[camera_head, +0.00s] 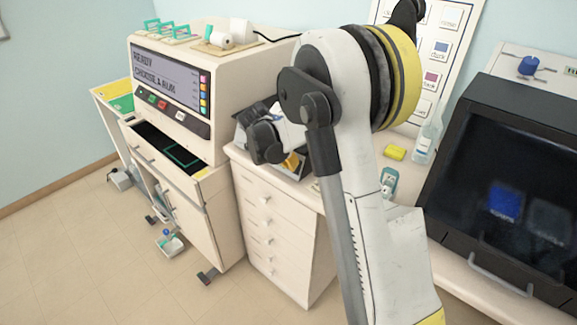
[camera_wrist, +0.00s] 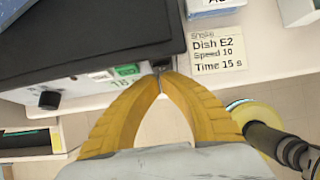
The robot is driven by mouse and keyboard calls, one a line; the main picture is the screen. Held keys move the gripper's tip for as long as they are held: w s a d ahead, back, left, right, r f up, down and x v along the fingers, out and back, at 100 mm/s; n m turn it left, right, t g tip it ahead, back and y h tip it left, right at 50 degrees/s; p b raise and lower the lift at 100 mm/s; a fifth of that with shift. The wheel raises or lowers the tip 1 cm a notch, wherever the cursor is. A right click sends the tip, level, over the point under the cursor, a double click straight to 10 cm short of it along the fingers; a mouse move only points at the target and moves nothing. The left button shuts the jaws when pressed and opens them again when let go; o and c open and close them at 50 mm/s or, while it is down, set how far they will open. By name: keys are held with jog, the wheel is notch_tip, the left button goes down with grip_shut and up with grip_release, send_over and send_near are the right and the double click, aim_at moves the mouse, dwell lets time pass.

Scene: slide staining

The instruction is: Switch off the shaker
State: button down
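The shaker (camera_wrist: 90,40) fills the upper left of the wrist view, with a dark top and a pale front panel. The panel carries a black knob (camera_wrist: 49,99) and a green rocker-like control (camera_wrist: 127,71). My gripper (camera_wrist: 163,74) has yellow fingers that meet at their tips, with nothing visible held. The tips are at the panel's right end, just right of the green control; I cannot tell whether they touch it. In the head view my gripper (camera_head: 291,161) is low over the counter, and my arm hides most of the shaker there.
A card (camera_wrist: 218,51) reading "Dish E2, Speed 10, Time 15 s" lies right of the shaker. A large machine (camera_head: 165,80) with a screen stands left of the white drawer unit (camera_head: 275,220). A bottle (camera_head: 426,140) and a dark-fronted cabinet (camera_head: 505,190) are at right.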

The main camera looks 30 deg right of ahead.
jog(key=shift+w+d+r, duration=0.1)
jog(key=shift+w+d, duration=0.1)
jog(key=shift+d, duration=0.35)
jog(key=shift+y, duration=0.3)
jog(key=shift+a, duration=0.1)
jog(key=shift+r+p, duration=0.7)
